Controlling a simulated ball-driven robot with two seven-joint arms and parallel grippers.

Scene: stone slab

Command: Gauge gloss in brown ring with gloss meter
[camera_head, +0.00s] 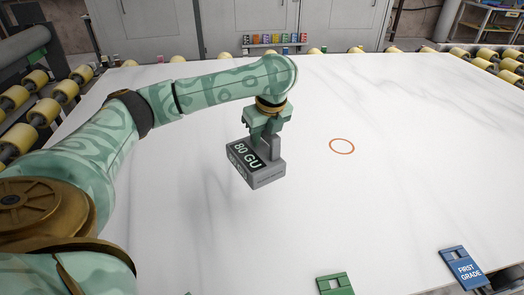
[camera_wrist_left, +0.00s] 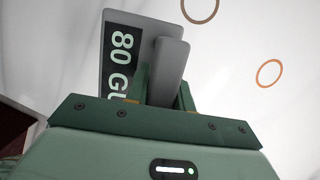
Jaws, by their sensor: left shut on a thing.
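The gloss meter (camera_head: 257,166) is a grey block with a dark panel reading "80 GU". My left gripper (camera_head: 266,134) is shut on its upright handle; the wrist view also shows the meter (camera_wrist_left: 121,60) between the fingers (camera_wrist_left: 162,92). I cannot tell whether the meter touches the white stone slab (camera_head: 420,200). An orange-brown ring (camera_head: 342,146) lies on the slab to the right of the meter, apart from it. The wrist view shows two rings, a darker brown one (camera_wrist_left: 200,10) and an orange one (camera_wrist_left: 269,73). My right gripper is not in view.
A blue "FIRST GRADE" tag (camera_head: 463,268) and a green tag (camera_head: 335,284) are at the slab's front edge. Yellow rollers (camera_head: 38,78) flank the slab. Grey cabinets (camera_head: 240,25) stand behind. The slab's right side is clear.

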